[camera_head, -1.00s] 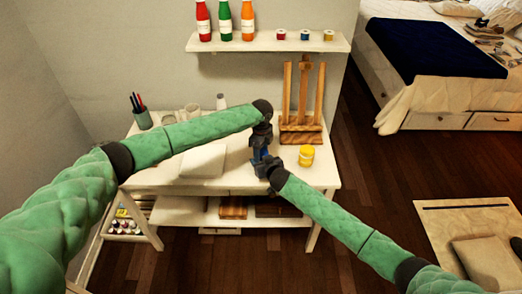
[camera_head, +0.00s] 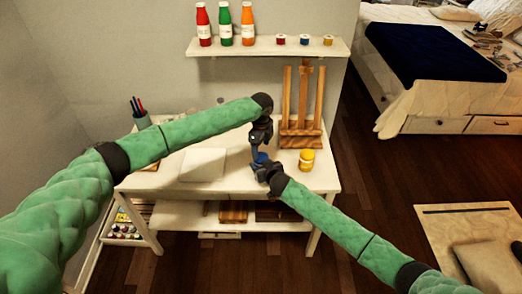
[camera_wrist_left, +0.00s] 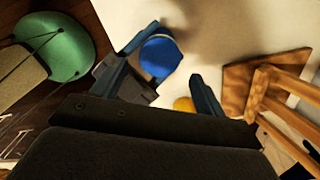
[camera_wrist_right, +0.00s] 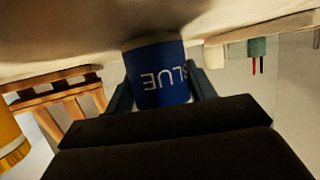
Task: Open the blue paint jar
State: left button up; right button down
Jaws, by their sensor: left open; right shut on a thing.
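The blue paint jar (camera_wrist_right: 160,75) is between the fingers of my right gripper (camera_wrist_right: 160,95), which is shut on it. Its "BLUE" label reads upside down in the right wrist view. In the head view, the jar (camera_head: 261,157) is just above or on the desk; I cannot tell which. My right gripper (camera_head: 264,169) reaches it from the front right. My left gripper (camera_head: 261,143) is open and above the jar. The left wrist view shows the jar's round blue top (camera_wrist_left: 160,55) beyond my left fingers. I cannot tell whether this is the lid.
A yellow jar (camera_head: 306,160) stands on the desk (camera_head: 322,178) to the right. A wooden easel (camera_head: 301,130) stands behind it. A white pad (camera_head: 203,165) lies to the left. The wall shelf (camera_head: 265,45) holds bottles and small jars.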

aim_at(261, 157)
pick_arm(q)
notch_tip(261, 157, up, 3)
jog(key=m, duration=0.3)
jog(key=shift+f, duration=3.85)
jog(key=c, duration=1)
jog(key=shift+c, duration=0.2)
jog(key=shift+n, duration=1.6)
jog(key=o, duration=1.1)
jog(key=shift+c, duration=0.2)
jog(key=shift+r, duration=0.1)
